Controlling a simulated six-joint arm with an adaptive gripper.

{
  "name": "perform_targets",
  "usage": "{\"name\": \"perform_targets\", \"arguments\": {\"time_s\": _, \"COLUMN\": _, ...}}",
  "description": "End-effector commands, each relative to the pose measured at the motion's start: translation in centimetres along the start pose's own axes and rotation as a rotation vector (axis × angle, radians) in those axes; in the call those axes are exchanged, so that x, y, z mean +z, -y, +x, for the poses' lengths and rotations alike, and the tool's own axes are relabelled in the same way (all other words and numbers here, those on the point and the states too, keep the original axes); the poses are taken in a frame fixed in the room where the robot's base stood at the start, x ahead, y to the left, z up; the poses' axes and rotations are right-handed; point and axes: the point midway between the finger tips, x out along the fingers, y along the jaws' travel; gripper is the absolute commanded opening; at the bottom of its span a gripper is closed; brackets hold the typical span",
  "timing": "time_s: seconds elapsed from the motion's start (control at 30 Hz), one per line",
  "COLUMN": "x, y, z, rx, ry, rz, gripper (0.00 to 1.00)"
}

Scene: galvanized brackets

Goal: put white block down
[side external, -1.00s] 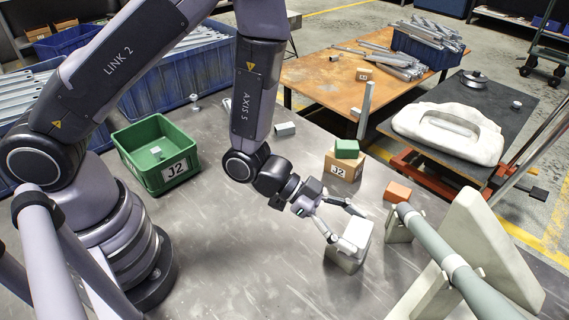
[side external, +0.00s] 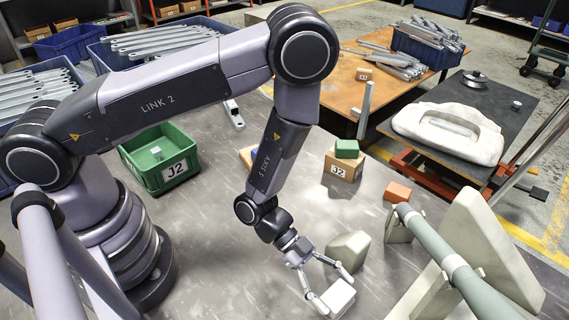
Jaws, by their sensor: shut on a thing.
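The white block (side external: 341,297) is at the bottom centre of the side view, near the front of the grey metal table (side external: 215,262). My gripper (side external: 331,288) is shut on it, with one finger on its left and one on its far side. The block's underside is hidden, so I cannot tell whether it touches the table or hangs just above it. A pale stone-coloured block (side external: 349,250) with a sloped top stands just behind my gripper, and its top is bare.
A grey-green pipe (side external: 446,258) on pale supports lies to the right, near an orange block (side external: 398,191). A cardboard box (side external: 342,168) carries a green block (side external: 347,149). A green bin (side external: 139,171) stands at left.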

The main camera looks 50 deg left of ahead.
Motion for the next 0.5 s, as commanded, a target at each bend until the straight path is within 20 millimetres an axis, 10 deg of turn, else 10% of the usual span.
{"name": "perform_targets", "arguments": {"time_s": 0.5, "x": 3.7, "y": 0.0, "z": 1.8, "rx": -0.001, "ry": -0.001, "rz": 0.001, "gripper": 0.24}}
